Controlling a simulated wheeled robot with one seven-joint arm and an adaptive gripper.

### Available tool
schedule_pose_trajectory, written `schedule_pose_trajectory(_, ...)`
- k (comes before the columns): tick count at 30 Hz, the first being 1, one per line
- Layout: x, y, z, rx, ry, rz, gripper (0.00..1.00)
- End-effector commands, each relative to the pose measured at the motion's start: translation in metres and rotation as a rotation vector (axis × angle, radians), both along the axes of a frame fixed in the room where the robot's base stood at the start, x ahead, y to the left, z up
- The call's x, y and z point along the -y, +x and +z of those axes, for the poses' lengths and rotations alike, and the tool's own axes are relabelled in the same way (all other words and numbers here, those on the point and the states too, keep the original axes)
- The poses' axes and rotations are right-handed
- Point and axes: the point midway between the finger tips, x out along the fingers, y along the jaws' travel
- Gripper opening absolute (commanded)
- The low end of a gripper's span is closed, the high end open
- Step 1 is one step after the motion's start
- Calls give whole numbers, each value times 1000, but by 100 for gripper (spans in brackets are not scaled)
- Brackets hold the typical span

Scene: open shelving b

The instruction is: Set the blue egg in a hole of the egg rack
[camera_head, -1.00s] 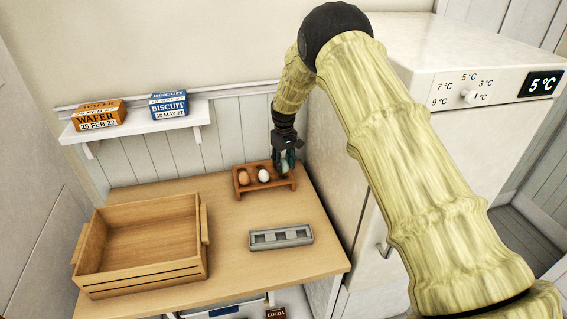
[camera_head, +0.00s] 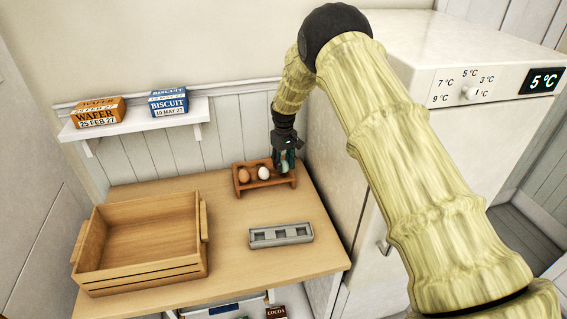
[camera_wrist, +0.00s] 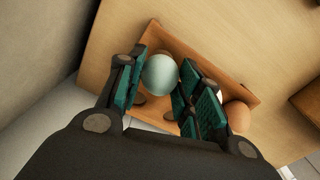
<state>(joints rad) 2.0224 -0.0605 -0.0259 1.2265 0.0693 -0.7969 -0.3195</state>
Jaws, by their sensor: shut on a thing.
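The blue egg (camera_wrist: 160,75) is pale blue-green and sits between my gripper's two green-padded fingers in the wrist view. In the head view the blue egg (camera_head: 284,169) is at the right end of the brown wooden egg rack (camera_head: 266,184). My gripper (camera_head: 284,160) is shut on it from above, at the rack's right end. A white egg (camera_head: 264,173) stands in the middle of the rack and a brown egg (camera_head: 243,176) at its left end. The egg rack (camera_wrist: 178,40) also shows beneath the fingers in the wrist view. I cannot tell whether the blue egg rests in its hole.
A grey tray with square hollows (camera_head: 281,244) lies nearer on the table (camera_head: 228,232). An open wooden crate (camera_head: 150,281) stands at left. A wall shelf (camera_head: 140,130) holds wafer and biscuit boxes. The white fridge (camera_head: 340,150) stands close at right.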

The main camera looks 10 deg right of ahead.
Motion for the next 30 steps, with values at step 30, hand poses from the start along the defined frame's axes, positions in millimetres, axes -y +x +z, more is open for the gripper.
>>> schedule_pose_trajectory(30,0,0,-12,0,0,0,27)
